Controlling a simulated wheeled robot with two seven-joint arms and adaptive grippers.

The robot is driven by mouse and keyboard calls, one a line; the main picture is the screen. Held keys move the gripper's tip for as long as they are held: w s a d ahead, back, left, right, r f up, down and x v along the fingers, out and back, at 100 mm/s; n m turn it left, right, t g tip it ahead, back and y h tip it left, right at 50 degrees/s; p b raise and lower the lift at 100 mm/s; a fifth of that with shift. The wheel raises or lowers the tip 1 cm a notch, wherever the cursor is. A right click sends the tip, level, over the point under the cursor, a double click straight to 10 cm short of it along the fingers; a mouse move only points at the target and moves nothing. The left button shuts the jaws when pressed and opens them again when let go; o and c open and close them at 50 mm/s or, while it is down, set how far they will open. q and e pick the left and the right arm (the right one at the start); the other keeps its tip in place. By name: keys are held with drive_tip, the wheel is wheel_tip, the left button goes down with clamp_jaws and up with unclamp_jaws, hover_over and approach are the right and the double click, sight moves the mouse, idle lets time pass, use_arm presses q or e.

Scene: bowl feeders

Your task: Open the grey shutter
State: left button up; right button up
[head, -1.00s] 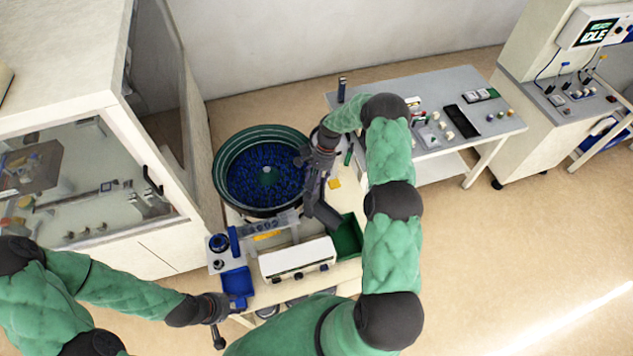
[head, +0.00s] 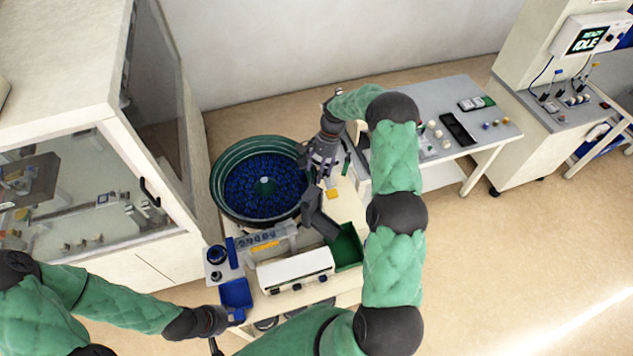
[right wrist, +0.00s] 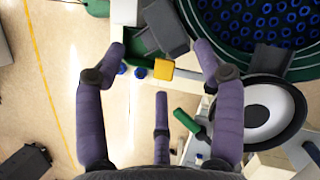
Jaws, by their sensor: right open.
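A dark grey angled piece (head: 317,215), which I take to be the grey shutter, sits between the bowl feeder (head: 222,200) and the green bin (head: 346,246). In the right wrist view the grey piece (right wrist: 166,28) is at the top, just beyond a yellow block (right wrist: 163,69). My right gripper (head: 322,178) is above the bowl's right side, close to the grey piece. In the right wrist view its purple fingers (right wrist: 160,58) are spread, with the yellow block showing between the tips and nothing held. My left gripper (head: 220,322) is near the blue tray, its fingers barely visible.
The blue tray (head: 236,294) and a white box (head: 295,269) stand at the stand's front. A white cabinet (head: 120,245) is on the left. A grey table (head: 468,92) with small parts is behind my right arm. A black-centred white disc (right wrist: 268,110) lies beside the right gripper.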

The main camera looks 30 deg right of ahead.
drive_tip(key=shift+v, duration=1.4)
drive_tip(key=shift+f, duration=0.1)
